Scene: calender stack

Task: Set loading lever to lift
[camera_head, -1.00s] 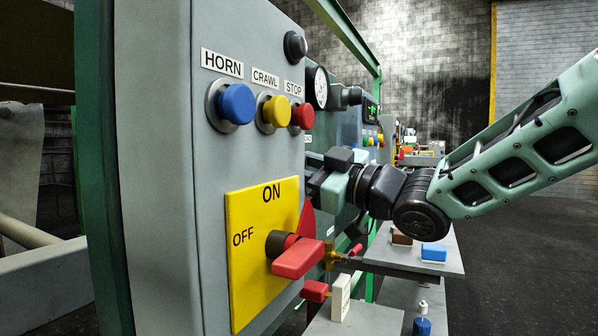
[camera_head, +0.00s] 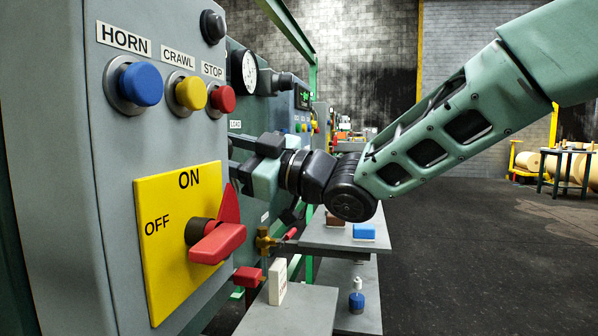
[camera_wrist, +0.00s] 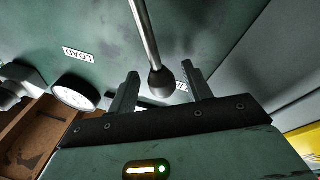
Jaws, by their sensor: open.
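The loading lever (camera_wrist: 147,35) shows in the wrist view as a thin metal rod ending in a dark round knob (camera_wrist: 161,82). My gripper (camera_wrist: 160,72) is open, with the knob between its two fingers and no clear contact visible. A white LOAD label (camera_wrist: 80,55) is on the green panel to the left of the lever. A second label (camera_wrist: 182,88) is mostly hidden behind a finger and cannot be read. In the head view my gripper (camera_head: 247,150) is at the green panel beyond the grey control box, and the LOAD label (camera_head: 235,124) shows just above it. The lever is hard to make out there.
The near grey box carries a red rotary switch (camera_head: 217,243) on a yellow plate and HORN, CRAWL and STOP buttons. A gauge (camera_head: 244,71) is above my gripper. Shelves with small objects, including a blue block (camera_head: 364,231), stand below. The floor at right is open.

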